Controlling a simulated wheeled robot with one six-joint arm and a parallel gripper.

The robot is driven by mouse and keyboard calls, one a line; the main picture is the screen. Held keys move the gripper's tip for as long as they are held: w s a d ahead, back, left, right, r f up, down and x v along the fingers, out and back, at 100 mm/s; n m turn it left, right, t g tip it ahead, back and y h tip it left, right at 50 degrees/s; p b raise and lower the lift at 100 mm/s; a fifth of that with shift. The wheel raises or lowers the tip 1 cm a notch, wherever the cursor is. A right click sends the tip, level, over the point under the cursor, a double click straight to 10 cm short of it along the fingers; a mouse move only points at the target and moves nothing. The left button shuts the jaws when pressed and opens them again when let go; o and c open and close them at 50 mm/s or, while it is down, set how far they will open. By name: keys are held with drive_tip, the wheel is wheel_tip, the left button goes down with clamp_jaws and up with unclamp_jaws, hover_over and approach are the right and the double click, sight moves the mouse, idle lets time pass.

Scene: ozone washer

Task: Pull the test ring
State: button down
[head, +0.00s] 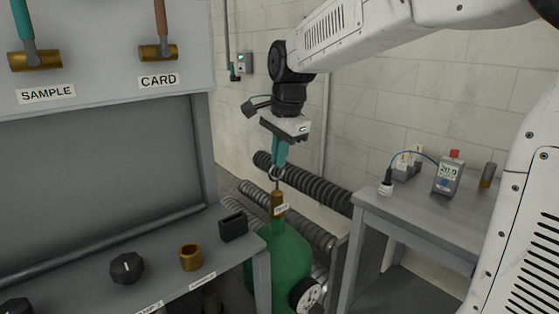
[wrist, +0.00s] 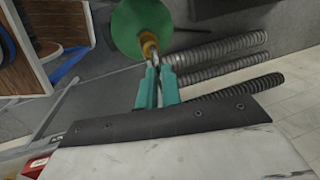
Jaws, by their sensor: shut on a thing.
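The test ring (head: 277,175) is a small metal ring at the top of a brass fitting (head: 277,202) with a small tag on it. The fitting stands on top of a green tank (head: 279,258). My gripper (head: 278,168) points down above the tank, its teal fingers shut on the ring. In the wrist view, the teal fingers (wrist: 156,80) close together at the ring, just short of the brass fitting (wrist: 149,44) and the round green tank top (wrist: 135,24). The fingers partly hide the ring.
A grey cabinet (head: 100,150) with SAMPLE and CARD handles stands at left; its ledge holds a black knob (head: 127,268) and a brass cup (head: 191,257). Ribbed hoses (head: 310,187) lie behind the tank. A grey table (head: 425,212) at right holds a meter (head: 447,177).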

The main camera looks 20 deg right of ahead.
drive_tip(key=c, duration=1.6)
unclamp_jaws()
drive_tip(key=shift+o, duration=0.2)
drive_tip(key=shift+r, duration=0.1)
wheel_tip(320, 180, up, 7)
drive_tip(key=s, duration=0.1)
drive_tip(key=shift+s+d+r, duration=0.2)
drive_tip(key=shift+d, duration=0.05)
